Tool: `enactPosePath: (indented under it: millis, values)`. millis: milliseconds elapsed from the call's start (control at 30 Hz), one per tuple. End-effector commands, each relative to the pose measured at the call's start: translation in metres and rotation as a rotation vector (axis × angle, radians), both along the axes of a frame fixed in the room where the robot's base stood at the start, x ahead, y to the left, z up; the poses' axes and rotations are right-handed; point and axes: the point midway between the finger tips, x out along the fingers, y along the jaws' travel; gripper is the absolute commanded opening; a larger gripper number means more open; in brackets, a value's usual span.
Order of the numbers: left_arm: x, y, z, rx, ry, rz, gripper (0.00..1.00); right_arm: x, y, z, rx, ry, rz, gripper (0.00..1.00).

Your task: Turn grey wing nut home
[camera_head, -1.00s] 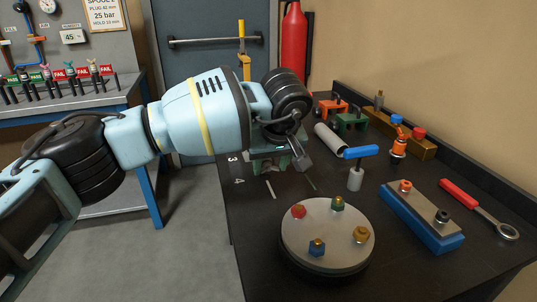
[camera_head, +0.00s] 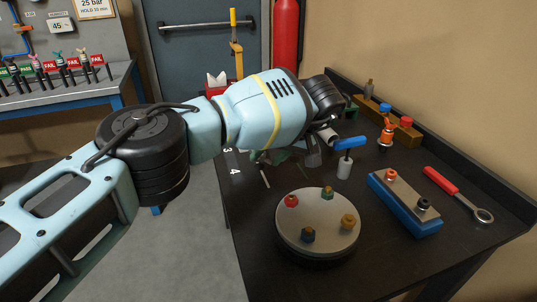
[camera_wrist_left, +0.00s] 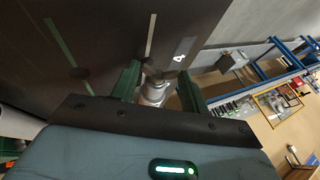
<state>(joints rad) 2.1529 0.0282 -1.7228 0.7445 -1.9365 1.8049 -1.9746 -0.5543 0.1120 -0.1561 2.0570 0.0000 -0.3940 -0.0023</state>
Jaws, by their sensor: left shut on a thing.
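My left arm reaches in from the left in the head view, and its gripper (camera_head: 312,153) is low over the dark bench, partly hidden by the wrist. In the left wrist view, the two green fingers (camera_wrist_left: 160,88) stand either side of a grey rounded piece (camera_wrist_left: 153,92) with a dark, wing-like top. It looks like the grey wing nut, and the fingers are shut on it. How far it is turned cannot be told. In the head view the nut is hidden behind the arm and hand. My right gripper is not in view.
A blue-handled tool (camera_head: 349,144) stands right of the hand. A round grey plate (camera_head: 318,225) with several coloured nuts is in front. A blue block (camera_head: 404,208) and a red-handled wrench (camera_head: 455,189) lie right. A wooden block (camera_head: 406,135) is behind.

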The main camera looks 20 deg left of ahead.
Motion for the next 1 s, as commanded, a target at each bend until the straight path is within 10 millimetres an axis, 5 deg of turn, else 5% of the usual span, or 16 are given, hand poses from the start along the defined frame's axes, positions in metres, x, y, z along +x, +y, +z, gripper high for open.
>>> enactPosePath:
  millis: [367, 400, 567, 1000]
  values:
    - [0.000, -0.001, 0.000, 0.001, 0.003, -0.001, 0.22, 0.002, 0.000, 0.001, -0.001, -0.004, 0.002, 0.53]
    - [0.000, -0.001, 0.000, 0.001, 0.003, -0.001, 0.47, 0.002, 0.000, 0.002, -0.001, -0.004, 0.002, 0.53]
    - [0.000, -0.001, 0.000, 0.002, 0.002, -0.002, 0.67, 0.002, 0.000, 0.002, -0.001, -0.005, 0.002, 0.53]
    - [-0.001, -0.009, 0.013, 0.001, 0.000, -0.003, 0.67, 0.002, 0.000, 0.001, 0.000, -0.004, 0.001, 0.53]
